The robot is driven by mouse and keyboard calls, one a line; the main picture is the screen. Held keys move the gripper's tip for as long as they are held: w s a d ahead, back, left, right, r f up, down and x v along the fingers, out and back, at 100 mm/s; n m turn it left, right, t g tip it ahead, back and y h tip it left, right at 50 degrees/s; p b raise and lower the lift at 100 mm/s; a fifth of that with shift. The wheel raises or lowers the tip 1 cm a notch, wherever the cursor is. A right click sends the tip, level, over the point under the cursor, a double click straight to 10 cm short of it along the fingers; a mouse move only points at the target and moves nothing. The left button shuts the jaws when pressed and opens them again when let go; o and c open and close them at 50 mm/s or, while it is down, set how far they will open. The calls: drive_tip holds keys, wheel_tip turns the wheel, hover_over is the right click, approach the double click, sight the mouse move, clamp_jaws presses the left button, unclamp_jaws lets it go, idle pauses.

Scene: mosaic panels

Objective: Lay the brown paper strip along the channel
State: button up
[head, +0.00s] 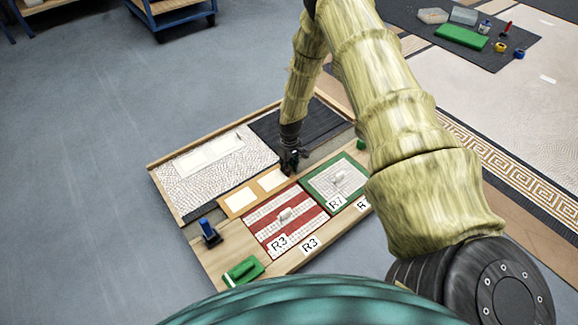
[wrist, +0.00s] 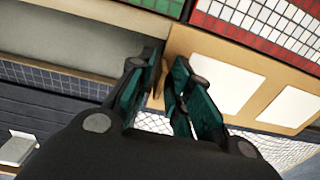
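A tan strip-like band (head: 224,209) with two cream rectangles lies between the near and far panels. It also shows in the wrist view (wrist: 215,45). I cannot tell whether it is the brown paper strip or part of the wooden board. A grey channel-like band (wrist: 65,45) meets its end in the wrist view. In the head view the band's right part is partly hidden by my arm. My gripper (head: 291,168) points down at the junction. In the wrist view its fingertips (wrist: 167,66) are a little apart, with nothing clearly held between them. Whether they touch the board is unclear.
Near panels are red and white (head: 262,232) and green-bordered (head: 316,188). Far panels are pale pebbled (head: 248,160) and dark (head: 290,124). A blue-handled tool (head: 208,231) and a green block (head: 243,271) stand at the left. Floor to the left is clear.

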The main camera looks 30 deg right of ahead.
idle(0.3)
wheel_tip(320, 180, up, 13)
drive_tip(key=p, duration=0.6)
drive_tip(key=shift+d, duration=0.1)
idle(0.3)
